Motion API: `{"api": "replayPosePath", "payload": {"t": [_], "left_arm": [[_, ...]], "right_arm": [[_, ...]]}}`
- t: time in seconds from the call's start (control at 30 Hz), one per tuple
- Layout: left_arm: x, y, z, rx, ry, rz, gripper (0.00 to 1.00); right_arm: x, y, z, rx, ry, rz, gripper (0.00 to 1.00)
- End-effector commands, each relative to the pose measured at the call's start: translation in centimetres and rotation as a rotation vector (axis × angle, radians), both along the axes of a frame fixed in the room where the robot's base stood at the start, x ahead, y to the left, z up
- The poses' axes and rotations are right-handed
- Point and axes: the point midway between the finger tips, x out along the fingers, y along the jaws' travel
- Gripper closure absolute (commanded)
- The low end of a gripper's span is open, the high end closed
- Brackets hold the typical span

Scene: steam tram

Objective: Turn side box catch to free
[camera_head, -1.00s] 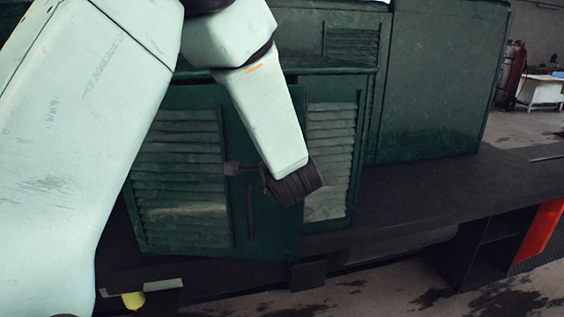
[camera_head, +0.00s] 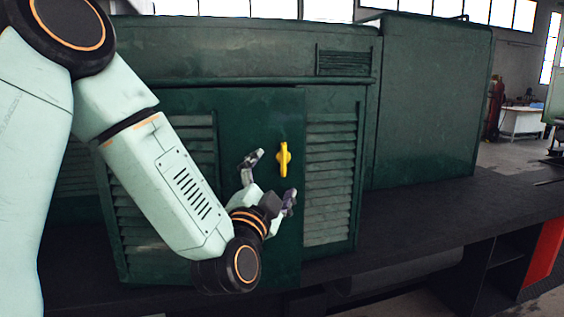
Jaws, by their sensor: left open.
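The side box (camera_head: 340,95) is a dark green metal cabinet with louvred panels. Its catch (camera_head: 284,159) is a yellow handle standing upright on the door (camera_head: 265,115), near the door's right edge. My left gripper (camera_head: 272,177) is open and empty, just left of and below the catch. One finger is to the left of the catch and the other is just below it. I cannot tell whether a finger touches the catch, but the fingers are not closed around it. My right gripper is not in view.
A dark ledge (camera_head: 420,222) runs along under the box. A taller plain green tank (camera_head: 430,100) stands to the right. A white table (camera_head: 522,121) and a red cylinder (camera_head: 494,108) are far off at the right. The space in front of the right louvres is free.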

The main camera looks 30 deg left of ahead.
Motion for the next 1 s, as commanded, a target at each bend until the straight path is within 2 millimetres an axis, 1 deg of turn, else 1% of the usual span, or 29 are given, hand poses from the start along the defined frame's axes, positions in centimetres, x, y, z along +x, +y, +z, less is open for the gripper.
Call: {"api": "replayPosePath", "payload": {"t": [0.03, 0.2, 0.4, 0.53, 0.8, 1.0], "left_arm": [[0.8, 0.2, 0.4, 0.004, -0.002, 0.000, 0.13], [3.4, 0.9, 1.0, 0.004, 0.000, -0.001, 0.13], [5.5, 1.7, 1.4, 0.004, 0.002, -0.001, 0.13], [6.1, 1.9, 1.6, 0.003, 0.002, -0.002, 0.13], [6.2, 2.0, 1.5, 0.003, 0.004, -0.002, 0.14], [6.2, 2.0, 1.5, 0.003, 0.003, -0.002, 0.31]], "right_arm": [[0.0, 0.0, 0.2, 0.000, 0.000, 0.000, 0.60], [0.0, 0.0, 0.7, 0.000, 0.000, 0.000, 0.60], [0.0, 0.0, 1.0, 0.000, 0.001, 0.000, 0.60], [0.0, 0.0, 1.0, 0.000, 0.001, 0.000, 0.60], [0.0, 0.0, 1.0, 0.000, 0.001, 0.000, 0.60], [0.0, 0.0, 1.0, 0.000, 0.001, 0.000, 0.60]]}}
